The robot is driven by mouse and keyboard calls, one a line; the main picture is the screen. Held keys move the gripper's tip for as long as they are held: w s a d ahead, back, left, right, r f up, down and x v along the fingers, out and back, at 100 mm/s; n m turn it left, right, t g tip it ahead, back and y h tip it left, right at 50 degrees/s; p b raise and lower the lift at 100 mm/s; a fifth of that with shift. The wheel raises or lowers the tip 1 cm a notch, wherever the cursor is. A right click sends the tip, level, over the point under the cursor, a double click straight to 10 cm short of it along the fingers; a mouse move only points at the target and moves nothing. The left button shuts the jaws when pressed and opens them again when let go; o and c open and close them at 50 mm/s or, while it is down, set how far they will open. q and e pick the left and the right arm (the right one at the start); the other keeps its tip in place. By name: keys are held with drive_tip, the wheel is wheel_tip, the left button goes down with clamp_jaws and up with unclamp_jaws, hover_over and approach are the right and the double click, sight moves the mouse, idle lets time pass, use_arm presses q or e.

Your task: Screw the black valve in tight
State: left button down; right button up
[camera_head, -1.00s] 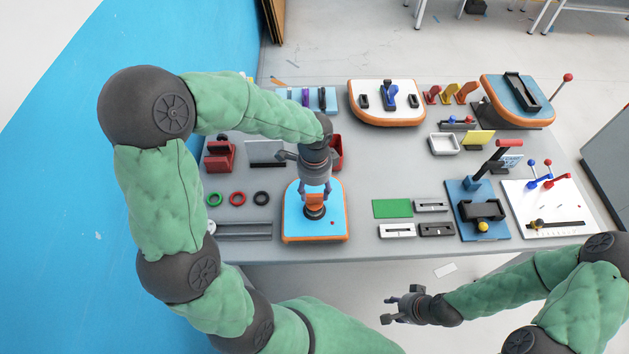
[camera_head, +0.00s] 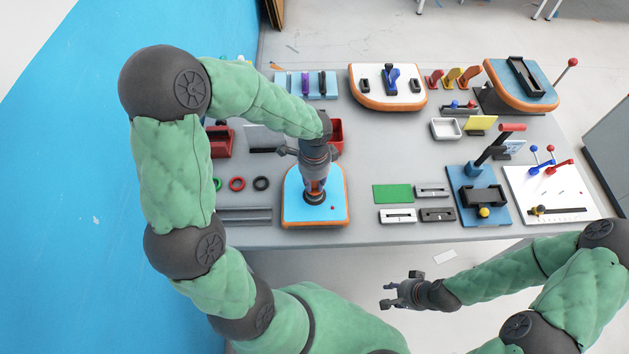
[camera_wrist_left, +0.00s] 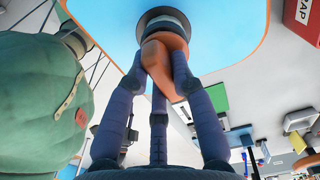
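The black valve (camera_head: 314,198) sits on the blue face of an orange-edged board (camera_head: 333,211) on the table. In the left wrist view its dark round base (camera_wrist_left: 161,19) lies against the blue surface, with an orange grip (camera_wrist_left: 163,57) sticking out from it. My left gripper (camera_head: 314,187) points down over the valve. Its fingers (camera_wrist_left: 160,78) close around the orange grip, and the fingertips seem to touch its sides. Whether the valve's base is flush with the board is hard to tell. My right gripper (camera_head: 386,294) is open and empty, in front of the table.
Green, red and black rings (camera_head: 237,184) lie left of the board. A red bin (camera_head: 337,132) stands behind it. A green plate (camera_head: 392,193) and grey slotted blocks (camera_head: 397,215) lie to the right. A grey rail (camera_head: 243,215) lies at the left front.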

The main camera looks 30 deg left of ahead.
use_arm(q)
drive_tip(key=c, duration=1.8)
unclamp_jaws()
drive_tip(key=shift+c, duration=0.2)
clamp_jaws()
drive_tip(key=shift+r+m+p, duration=0.1)
drive_tip(key=shift+m+p, duration=1)
drive_tip(key=shift+m, duration=0.6)
drive_tip(key=shift+a+m+p, duration=0.1)
drive_tip(key=shift+m+p, duration=0.5)
drive_tip(key=shift+p, duration=0.2)
drive_tip(key=shift+m+p, duration=0.9)
drive_tip(key=shift+m, duration=0.3)
